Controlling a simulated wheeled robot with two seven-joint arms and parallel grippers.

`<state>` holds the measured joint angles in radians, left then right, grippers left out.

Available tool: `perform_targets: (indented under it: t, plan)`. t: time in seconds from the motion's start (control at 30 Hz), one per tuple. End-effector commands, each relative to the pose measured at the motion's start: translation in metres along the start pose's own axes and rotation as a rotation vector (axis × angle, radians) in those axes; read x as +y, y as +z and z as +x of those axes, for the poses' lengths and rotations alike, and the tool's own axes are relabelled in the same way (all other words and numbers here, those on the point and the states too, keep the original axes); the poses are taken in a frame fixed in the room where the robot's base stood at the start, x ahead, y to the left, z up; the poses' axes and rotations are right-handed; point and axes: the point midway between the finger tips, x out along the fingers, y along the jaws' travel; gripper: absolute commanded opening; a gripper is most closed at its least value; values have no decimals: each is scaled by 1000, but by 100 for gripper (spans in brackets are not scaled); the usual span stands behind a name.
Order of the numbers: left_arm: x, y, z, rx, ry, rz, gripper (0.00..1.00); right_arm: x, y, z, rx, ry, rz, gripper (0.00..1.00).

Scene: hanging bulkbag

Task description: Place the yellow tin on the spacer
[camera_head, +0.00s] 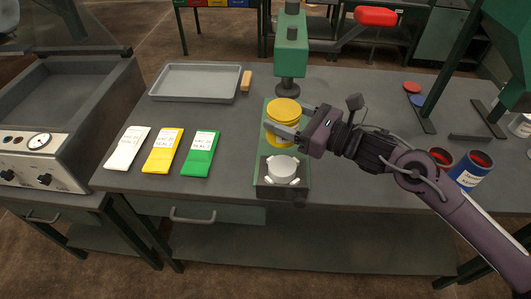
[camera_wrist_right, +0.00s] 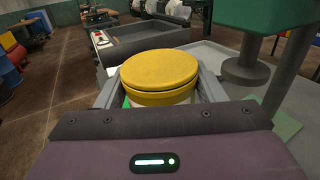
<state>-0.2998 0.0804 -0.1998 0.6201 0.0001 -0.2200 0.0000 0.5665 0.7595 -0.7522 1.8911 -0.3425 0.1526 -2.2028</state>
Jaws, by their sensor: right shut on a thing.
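The yellow tin (camera_head: 284,109) is round with a flat lid and sits between the fingers of my right gripper (camera_head: 281,128). In the wrist view the tin (camera_wrist_right: 160,74) shows upright, with one finger on each side of it. The right gripper is shut on it. The tin is over the rear part of a green press base; I cannot tell whether it touches the base. A white round block (camera_head: 283,168), which looks like the spacer, sits at the front of that base, with small white lugs around it. My left gripper is not in view.
The green press head (camera_head: 291,50) with a red-handled lever (camera_head: 375,16) stands just behind the tin. A grey tray (camera_head: 197,82) and white, yellow and green packets (camera_head: 202,153) lie left. A blue tin (camera_head: 470,170) stands right. The bench front is clear.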

Motion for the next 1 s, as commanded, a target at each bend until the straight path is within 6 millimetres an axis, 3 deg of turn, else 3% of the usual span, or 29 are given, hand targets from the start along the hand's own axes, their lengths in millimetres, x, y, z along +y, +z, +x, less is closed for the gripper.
perform_targets:
  t: [0.2,0.63,1.0]
  plan:
    - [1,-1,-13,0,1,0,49,0,-38,0,2,-1,7,37]
    - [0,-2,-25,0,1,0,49,0,-90,0,-1,-1,3,37]
    - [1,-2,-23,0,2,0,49,1,-98,0,-1,0,0,37]
